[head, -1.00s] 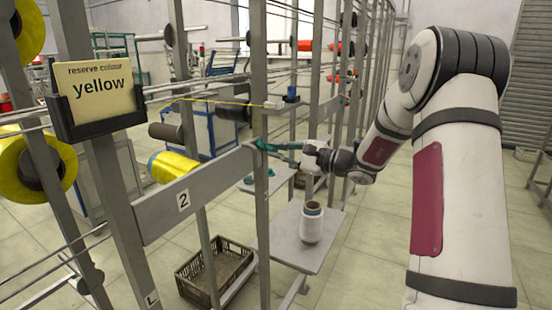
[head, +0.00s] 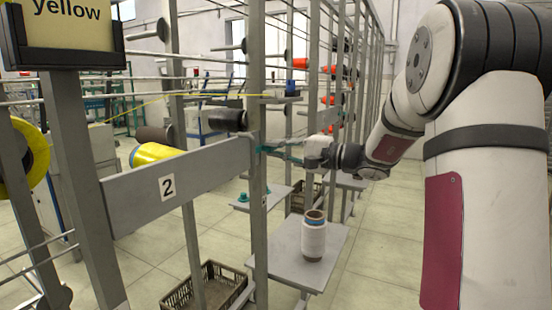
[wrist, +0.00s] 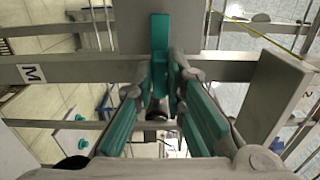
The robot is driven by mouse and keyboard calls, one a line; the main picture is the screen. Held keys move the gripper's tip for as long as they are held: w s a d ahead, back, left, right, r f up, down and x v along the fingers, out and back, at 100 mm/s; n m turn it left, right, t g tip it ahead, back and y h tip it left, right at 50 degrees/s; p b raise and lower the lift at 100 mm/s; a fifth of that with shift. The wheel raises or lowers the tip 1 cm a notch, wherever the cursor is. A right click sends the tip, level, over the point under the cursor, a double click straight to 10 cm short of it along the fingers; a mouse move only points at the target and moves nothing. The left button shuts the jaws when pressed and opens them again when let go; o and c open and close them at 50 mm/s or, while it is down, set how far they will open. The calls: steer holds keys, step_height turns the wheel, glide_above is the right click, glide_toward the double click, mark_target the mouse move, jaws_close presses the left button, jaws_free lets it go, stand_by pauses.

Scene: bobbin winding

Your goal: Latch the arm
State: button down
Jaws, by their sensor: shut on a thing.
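The grey arm, a flat bar marked 2 (head: 205,172), runs across the rack to an upright post (head: 259,215). A teal piece (head: 264,149) shows at the post by the bar's right end. In the wrist view a teal upright piece (wrist: 160,40) stands across a grey bar (wrist: 110,70), its lower end between my fingertips. My gripper (head: 287,154) is at the post, coming from the right. In the wrist view my gripper (wrist: 162,88) has its teal fingers on either side of that piece, closed on it. The exact contact and the latch's seating are hidden.
A white thread spool (head: 314,240) stands on a grey shelf (head: 285,262) below my gripper. A dark crate (head: 222,285) is on the floor. A yellow spool (head: 152,153) and a black one (head: 228,120) sit behind the bar. Open floor lies at right.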

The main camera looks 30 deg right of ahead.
steer(key=shift+f, duration=0.1)
stand_by(0.4)
steer(key=c, duration=1.6)
jaws_free()
steer(key=shift+c, duration=0.2)
steer(key=shift+s, duration=0.1)
steer(key=v, duration=1.2)
